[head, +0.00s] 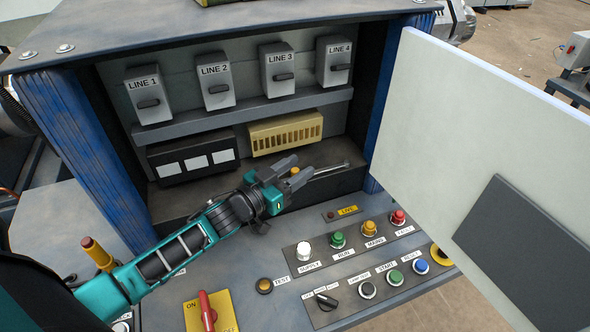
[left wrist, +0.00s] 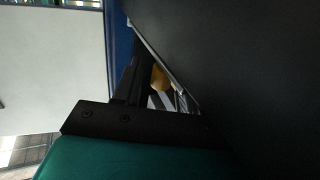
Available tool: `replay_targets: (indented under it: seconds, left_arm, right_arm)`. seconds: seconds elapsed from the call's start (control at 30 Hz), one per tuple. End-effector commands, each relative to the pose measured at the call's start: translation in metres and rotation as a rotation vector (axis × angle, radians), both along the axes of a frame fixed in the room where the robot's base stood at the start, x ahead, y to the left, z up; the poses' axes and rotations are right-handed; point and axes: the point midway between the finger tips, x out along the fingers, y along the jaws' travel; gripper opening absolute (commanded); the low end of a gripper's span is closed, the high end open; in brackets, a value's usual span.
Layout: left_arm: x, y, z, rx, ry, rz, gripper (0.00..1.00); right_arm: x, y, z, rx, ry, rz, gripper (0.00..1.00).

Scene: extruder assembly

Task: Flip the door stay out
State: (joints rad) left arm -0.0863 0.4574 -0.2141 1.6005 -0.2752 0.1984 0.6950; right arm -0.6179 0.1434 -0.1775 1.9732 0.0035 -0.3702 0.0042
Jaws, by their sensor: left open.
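The door stay (head: 330,169) is a thin metal rod lying low at the front of the open cabinet, with its far end toward the right wall. An orange knob (head: 295,170) shows at its near end, between the fingers of my left gripper (head: 292,172). In the left wrist view the orange knob (left wrist: 159,78) shows past the dark finger, with a thin metal strip beside it. My left gripper is open around the knob; I cannot tell whether a finger touches it. The cabinet door (head: 440,130) stands open at the right. My right gripper is not in view.
Boxes labelled LINE 1 to LINE 4 (head: 217,82) hang above a shelf, with a black block (head: 193,158) and a yellow terminal block (head: 285,133) below. Buttons crowd the control panel (head: 325,285) in front. A red-handled switch (head: 207,312) stands at the near edge.

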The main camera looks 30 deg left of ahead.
Motion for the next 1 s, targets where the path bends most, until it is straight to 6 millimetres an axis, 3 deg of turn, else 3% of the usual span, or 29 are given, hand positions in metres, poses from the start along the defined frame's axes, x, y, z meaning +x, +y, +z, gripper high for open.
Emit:
replay_targets:
  seconds: [0.13, 0.57, 1.0]
  left_arm:
    - [-0.0002, 0.0, -0.0002, 0.0, 0.0, 0.0, 0.42]
    - [-0.0005, 0.0002, -0.0003, 0.0, 0.0, 0.0, 0.01]
    - [-0.0005, 0.0003, -0.0003, 0.0, 0.001, 0.0, 0.0]
  right_arm:
    - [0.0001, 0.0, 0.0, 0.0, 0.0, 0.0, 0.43]
    - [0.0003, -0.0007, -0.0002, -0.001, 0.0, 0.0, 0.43]
    - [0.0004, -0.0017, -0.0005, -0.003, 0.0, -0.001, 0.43]
